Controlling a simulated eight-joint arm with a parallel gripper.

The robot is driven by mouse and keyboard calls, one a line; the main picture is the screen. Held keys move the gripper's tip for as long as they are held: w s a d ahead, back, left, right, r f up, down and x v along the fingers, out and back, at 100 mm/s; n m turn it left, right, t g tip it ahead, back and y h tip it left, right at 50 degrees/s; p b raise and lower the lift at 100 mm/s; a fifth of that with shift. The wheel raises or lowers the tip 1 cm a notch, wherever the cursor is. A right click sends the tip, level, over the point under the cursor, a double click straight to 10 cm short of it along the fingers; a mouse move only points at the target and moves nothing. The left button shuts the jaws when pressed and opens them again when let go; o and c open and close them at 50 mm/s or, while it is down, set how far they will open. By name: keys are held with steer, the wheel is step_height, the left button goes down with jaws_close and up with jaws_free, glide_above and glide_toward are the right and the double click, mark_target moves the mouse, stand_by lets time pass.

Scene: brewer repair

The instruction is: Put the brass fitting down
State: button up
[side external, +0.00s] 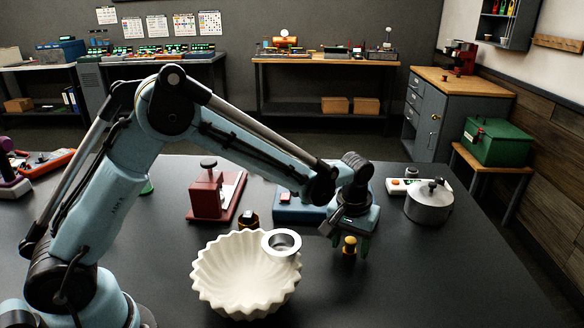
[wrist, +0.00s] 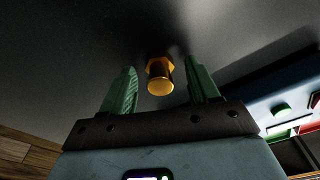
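The brass fitting (side external: 349,245) is a small gold piece with a wider hexagonal part, seen below my gripper in the side external view. In the wrist view the brass fitting (wrist: 160,78) shows between the two green fingers, with a gap on each side. My gripper (side external: 351,240) points down over the dark table, right of the white fluted bowl. In the wrist view my gripper (wrist: 162,88) is open, its fingers not touching the fitting. The fitting appears upright on or just at the table; its exact contact is hard to see.
A blue box (side external: 297,210) and a red press (side external: 212,195) stand behind. A lidded grey pot (side external: 429,204) is to the right. The table's front right is clear.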

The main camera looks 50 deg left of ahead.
mark_target(346, 255)
step_height(346, 255, up, 12)
steer(key=s, duration=0.2)
steer(key=s+a+m+t, duration=0.1)
steer(key=s+a, duration=0.2)
steer(key=s, duration=0.2)
steer(key=s+a+r+m+t, duration=0.1)
steer(key=s+a+t, duration=0.1)
steer(key=s, duration=0.3)
steer(key=s+a+m+t, duration=0.1)
steer(key=s+a+t, duration=0.1)
steer(key=s, duration=0.3)
steer(key=shift+s+a+r+h, duration=0.15)
steer(key=shift+a+r, duration=0.05)
steer(key=shift+a, duration=0.25)
steer(key=shift+s+a+r+h, duration=0.1)
steer(key=shift+a+r+h, duration=0.05)
steer(key=shift+a, duration=0.3)
steer(key=shift+s+a+f+m+t, duration=0.2)
steer(key=shift+s+f+m+t, duration=0.1)
steer(key=shift+s+f+t, duration=0.15)
